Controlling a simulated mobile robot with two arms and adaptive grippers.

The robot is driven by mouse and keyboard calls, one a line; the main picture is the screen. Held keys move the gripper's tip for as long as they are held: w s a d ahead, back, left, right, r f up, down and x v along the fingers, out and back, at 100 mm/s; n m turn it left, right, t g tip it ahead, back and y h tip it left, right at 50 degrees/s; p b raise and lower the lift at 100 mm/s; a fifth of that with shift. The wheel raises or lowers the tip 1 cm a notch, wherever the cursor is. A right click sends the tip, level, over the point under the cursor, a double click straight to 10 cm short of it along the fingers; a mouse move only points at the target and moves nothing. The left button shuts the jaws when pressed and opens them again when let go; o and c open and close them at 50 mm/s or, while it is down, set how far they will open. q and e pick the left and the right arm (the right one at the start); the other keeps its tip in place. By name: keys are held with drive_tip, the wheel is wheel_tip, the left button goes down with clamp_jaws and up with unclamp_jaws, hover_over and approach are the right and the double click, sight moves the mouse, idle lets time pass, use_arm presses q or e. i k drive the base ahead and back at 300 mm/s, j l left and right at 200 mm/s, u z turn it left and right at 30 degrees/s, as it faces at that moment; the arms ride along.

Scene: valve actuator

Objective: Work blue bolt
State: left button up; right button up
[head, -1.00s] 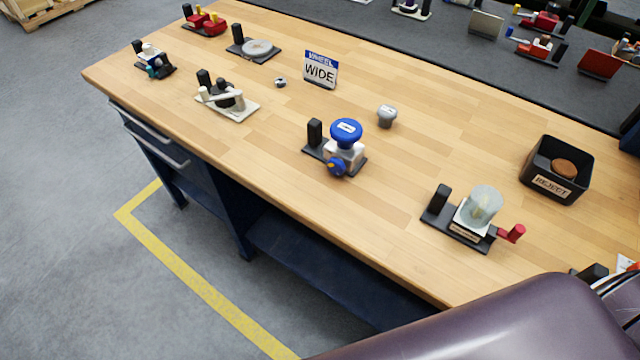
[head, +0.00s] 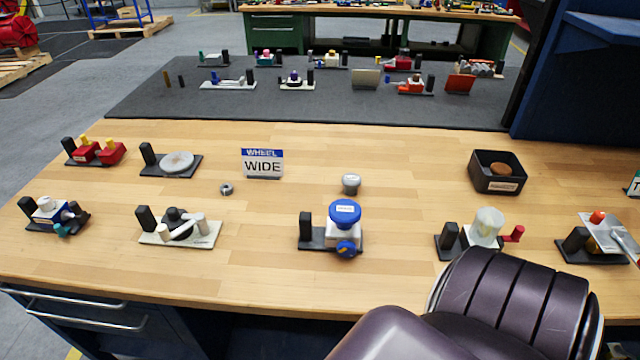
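No part in view is clearly a blue bolt. A device with a blue round top knob (head: 345,211) and a smaller blue knob (head: 346,249) low on its front stands on a dark base near the table's front middle. Neither of my grippers is in view; a dark purple link of mine covers the lower right.
The wooden table (head: 220,270) also holds a WHEEL WIDE sign (head: 262,163), a grey knob (head: 351,183), a black REJECT bin (head: 497,184) with a brown disc, and a lever device (head: 180,228). A dark mat (head: 160,105) with several devices lies behind. Clear wood lies between them.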

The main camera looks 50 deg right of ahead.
sight(346, 248)
drive_tip(key=i+j+z, duration=0.1)
drive_tip(key=z, duration=0.4)
drive_tip(key=j+z, duration=0.25)
drive_tip(key=z, duration=0.2)
drive_tip(key=i+j+z, duration=0.1)
drive_tip(key=z, duration=0.4)
drive_tip(key=j, duration=0.1)
